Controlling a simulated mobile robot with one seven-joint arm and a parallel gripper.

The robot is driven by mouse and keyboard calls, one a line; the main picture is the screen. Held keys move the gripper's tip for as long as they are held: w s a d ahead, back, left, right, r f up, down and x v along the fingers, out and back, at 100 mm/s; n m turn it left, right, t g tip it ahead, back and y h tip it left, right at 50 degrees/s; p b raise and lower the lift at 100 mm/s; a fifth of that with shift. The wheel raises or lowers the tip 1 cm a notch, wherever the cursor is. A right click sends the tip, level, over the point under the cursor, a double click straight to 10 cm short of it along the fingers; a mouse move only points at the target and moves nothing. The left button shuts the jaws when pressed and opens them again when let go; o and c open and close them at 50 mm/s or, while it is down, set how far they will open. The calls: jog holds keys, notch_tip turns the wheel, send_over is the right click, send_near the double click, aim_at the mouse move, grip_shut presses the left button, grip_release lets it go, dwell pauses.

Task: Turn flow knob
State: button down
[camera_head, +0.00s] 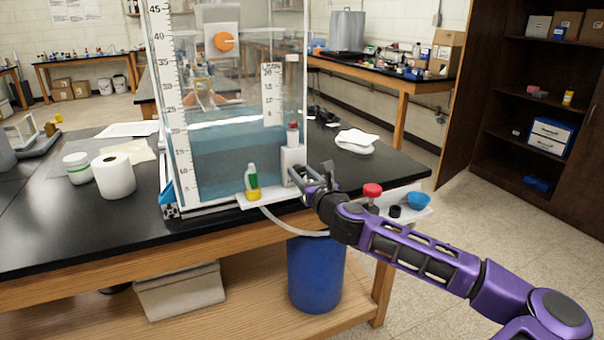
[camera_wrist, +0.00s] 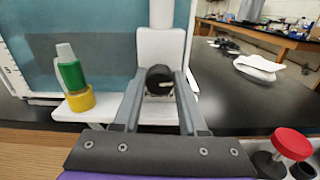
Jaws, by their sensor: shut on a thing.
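The flow knob (camera_wrist: 160,80) is a round black knob with a pale pointer mark. It sits on the front of a white block (camera_wrist: 163,48) beside the water tank (camera_head: 237,150). In the wrist view my gripper (camera_wrist: 160,76) has one finger on each side of the knob and is shut on it. In the head view my gripper (camera_head: 306,177) reaches the white block (camera_head: 292,160) from the right, and the knob is largely hidden behind it. The pointer mark looks roughly level.
A green-and-white bottle (camera_wrist: 70,68) stands with a yellow piece (camera_wrist: 80,100) left of the block on a white ledge. A red-topped knob (camera_head: 372,190) and a blue bowl (camera_head: 418,199) are at the right. A white cloth (camera_head: 356,142) lies behind on the black bench.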

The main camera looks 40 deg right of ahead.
jog(key=n, duration=0.7)
jog(key=shift+a, duration=0.1)
jog(key=n, duration=0.7)
jog(key=shift+w+a+n, duration=0.1)
jog(key=shift+n, duration=0.2)
jog(key=n, duration=0.3)
jog(key=shift+n, duration=0.3)
jog(key=n, duration=0.4)
jog(key=shift+f+n, duration=0.1)
jog(key=shift+n, duration=3.5)
